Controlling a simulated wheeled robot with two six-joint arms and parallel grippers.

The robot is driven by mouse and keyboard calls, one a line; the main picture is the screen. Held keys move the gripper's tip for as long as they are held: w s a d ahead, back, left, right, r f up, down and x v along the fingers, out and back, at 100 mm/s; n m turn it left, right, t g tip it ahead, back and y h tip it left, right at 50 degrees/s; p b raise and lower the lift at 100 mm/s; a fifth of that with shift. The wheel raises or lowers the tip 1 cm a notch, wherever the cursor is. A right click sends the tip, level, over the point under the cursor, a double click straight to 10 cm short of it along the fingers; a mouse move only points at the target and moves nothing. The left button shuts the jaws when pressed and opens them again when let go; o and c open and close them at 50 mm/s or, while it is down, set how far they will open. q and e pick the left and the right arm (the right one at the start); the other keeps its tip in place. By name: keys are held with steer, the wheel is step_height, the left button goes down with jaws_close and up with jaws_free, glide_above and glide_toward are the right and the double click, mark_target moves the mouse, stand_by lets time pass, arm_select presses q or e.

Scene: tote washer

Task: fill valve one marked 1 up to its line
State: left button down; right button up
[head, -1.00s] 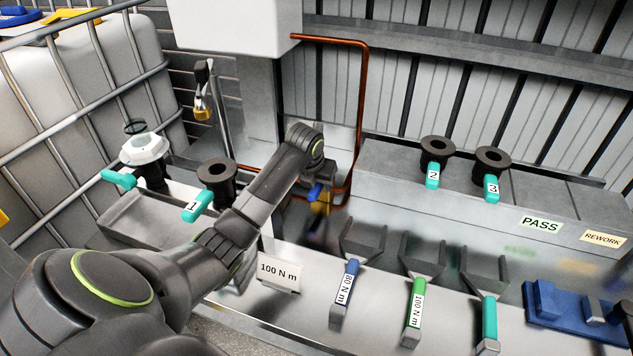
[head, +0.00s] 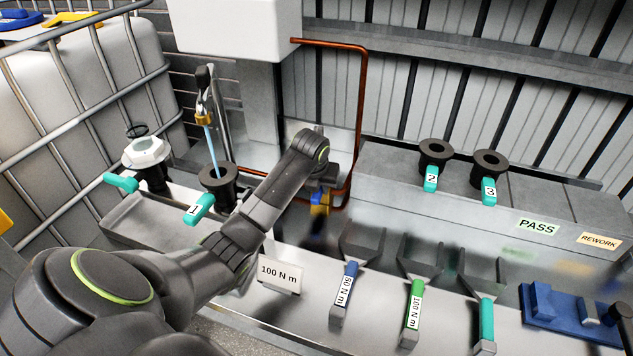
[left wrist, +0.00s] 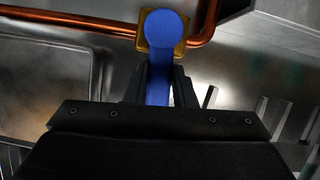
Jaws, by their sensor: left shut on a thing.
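Valve one (head: 218,178), a dark open-topped cup with a teal handle marked 1 (head: 199,209), stands upright on the bench at left. A thin pale-blue stream of water (head: 212,146) falls from a brass spout (head: 205,117) into its mouth. Its fill line and water level cannot be made out. My left gripper (left wrist: 160,78) is shut on a blue tap lever (left wrist: 166,28) in the left wrist view. The lever sits on a brass tap body (left wrist: 143,48) on a copper pipe. In the head view my left arm partly hides the tap (head: 319,203).
A white-capped valve (head: 146,151) stands left of valve one. Valves 2 (head: 436,154) and 3 (head: 490,166) stand on the rear ledge by a PASS sign (head: 538,226). Wrenches in holders (head: 344,290) and a blue fixture (head: 550,318) line the front. A copper pipe (head: 362,110) runs behind.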

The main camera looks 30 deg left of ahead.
arm_select(q)
steer(key=shift+w+d+n+p, duration=0.15)
steer(key=shift+d+n+p, duration=0.1)
steer(key=shift+n+p, duration=0.25)
arm_select(e)
steer(key=shift+r, duration=0.8)
arm_select(q)
steer(key=c, duration=1.2)
jaws_free()
steer(key=p+v, duration=0.4)
steer(key=v, duration=1.3)
steer(key=shift+d+r, duration=0.2)
steer(key=shift+d, duration=0.05)
arm_select(e)
steer(key=shift+a+r, duration=0.1)
steer(key=shift+r, duration=2.2)
